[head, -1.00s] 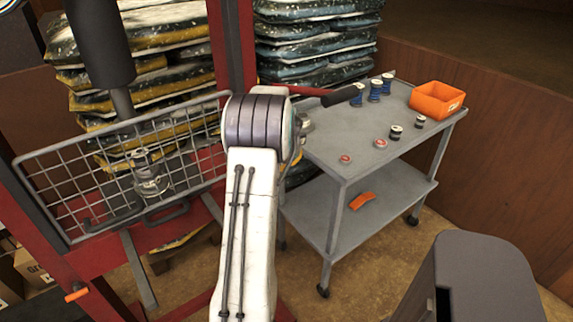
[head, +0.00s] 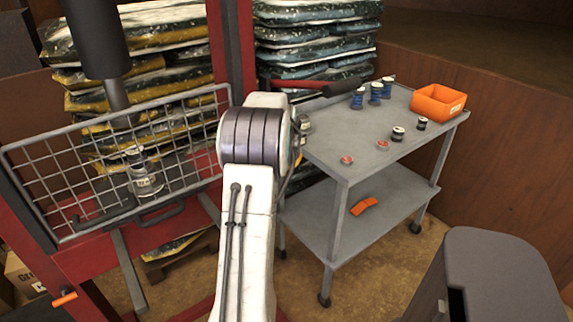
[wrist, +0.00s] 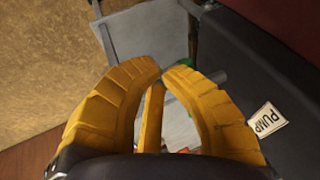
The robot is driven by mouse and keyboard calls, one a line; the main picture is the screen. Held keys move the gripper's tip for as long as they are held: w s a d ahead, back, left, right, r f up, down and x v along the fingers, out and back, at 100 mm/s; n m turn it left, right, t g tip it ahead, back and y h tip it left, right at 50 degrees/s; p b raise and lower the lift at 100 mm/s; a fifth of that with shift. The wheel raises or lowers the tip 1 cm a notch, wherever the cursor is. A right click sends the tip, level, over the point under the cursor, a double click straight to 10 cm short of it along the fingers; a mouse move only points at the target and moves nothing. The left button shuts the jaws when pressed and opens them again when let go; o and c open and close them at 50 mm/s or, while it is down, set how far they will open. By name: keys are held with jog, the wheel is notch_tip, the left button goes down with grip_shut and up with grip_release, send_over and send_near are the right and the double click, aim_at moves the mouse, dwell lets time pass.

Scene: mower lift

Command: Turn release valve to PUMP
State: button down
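The release valve cannot be made out in either view. A white label reading PUMP (wrist: 268,120) sits on a dark surface right of my gripper in the wrist view. My gripper (wrist: 163,74) shows there as two curved yellow fingers with their tips nearly together. A narrow yellow bar stands between them; I cannot tell whether it is part of the gripper. I see nothing clearly held. A small green patch (wrist: 190,68) shows just past the right finger. In the head view my gripper is hidden behind my own arm.
A grey cart (head: 350,172) stands to the right, carrying an orange bin (head: 437,101), blue spools (head: 375,92) and small round parts. A red lift frame (head: 230,40) with a wire mesh guard (head: 80,165) is at left. Stacked bags (head: 315,50) stand behind. Floor shows around the cart.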

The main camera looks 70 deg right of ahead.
jog(key=shift+s+d+f+b, duration=0.1)
jog(key=shift+d+f+b, duration=0.05)
jog(key=shift+f+b, duration=0.35)
jog(key=shift+s+d+f+b, duration=0.1)
jog(key=shift+d+f+b, duration=0.05)
jog(key=shift+f+b, duration=0.3)
dwell(0.7)
jog(key=shift+r, duration=0.1)
dwell(0.4)
jog(key=shift+r+p, duration=0.75)
